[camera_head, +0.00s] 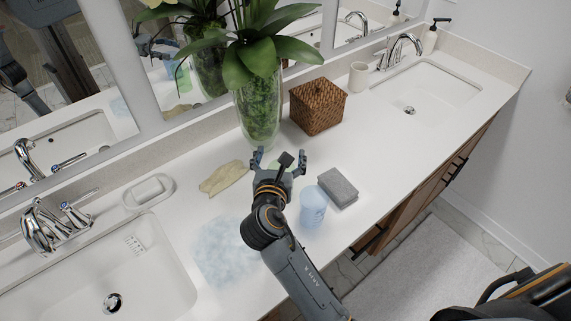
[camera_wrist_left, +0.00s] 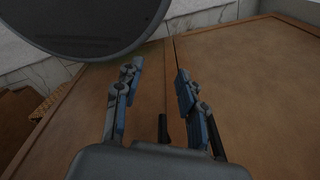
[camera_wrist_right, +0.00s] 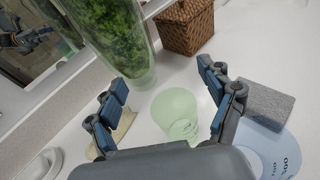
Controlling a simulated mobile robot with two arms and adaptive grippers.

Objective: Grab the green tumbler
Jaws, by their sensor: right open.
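The green tumbler (camera_wrist_right: 178,112) stands on the white counter in the right wrist view, pale and translucent, seen between the fingers of my right gripper (camera_wrist_right: 161,75). In the head view the right gripper (camera_head: 280,158) is over the counter in front of the vase, fingers spread. It mostly hides the tumbler (camera_head: 274,164) there. The gripper is open and holds nothing; I cannot tell whether it touches the tumbler. My left gripper (camera_wrist_left: 160,72) is open and empty in the left wrist view, facing a brown wooden surface.
A blue cup (camera_head: 313,208) and grey sponge (camera_head: 338,187) stand right of my right gripper. A tan cloth (camera_head: 223,178) lies left. The glass vase (camera_head: 259,112) and wicker basket (camera_head: 318,106) are behind. Two sinks flank the counter; its front right stretch is clear.

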